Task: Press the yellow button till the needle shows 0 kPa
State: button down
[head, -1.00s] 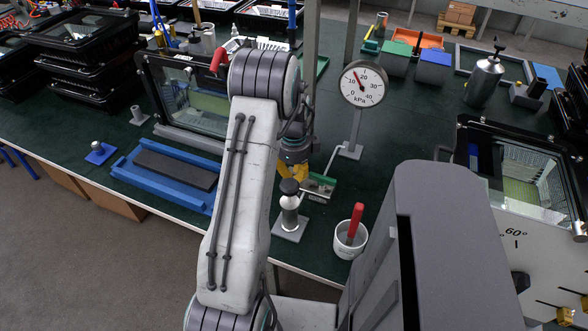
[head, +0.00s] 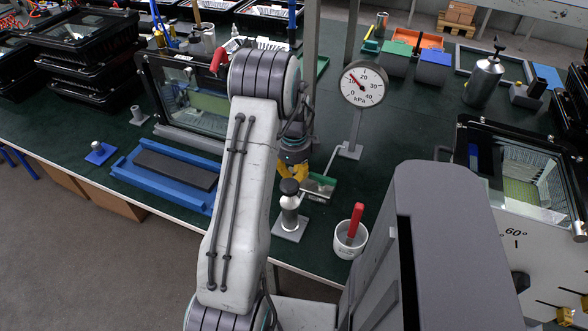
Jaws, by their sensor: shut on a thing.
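The round gauge (head: 362,84) marked kPa stands on a post at the back centre. Its needle points up and left, near the 10 mark. My gripper (head: 293,174), with yellow-orange fingers, points down behind my arm and is partly hidden by it. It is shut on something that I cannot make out. I cannot pick out a yellow button apart from the yellow fingers.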

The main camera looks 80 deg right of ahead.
jog(key=shift+a+f, duration=0.25)
dwell(0.3)
notch_tip(320, 180, up, 14)
jog(key=p, duration=0.2)
jog(key=shift+d+r, duration=0.2)
jog(key=shift+r, duration=0.05)
dwell(0.3)
jog(key=shift+w, duration=0.1)
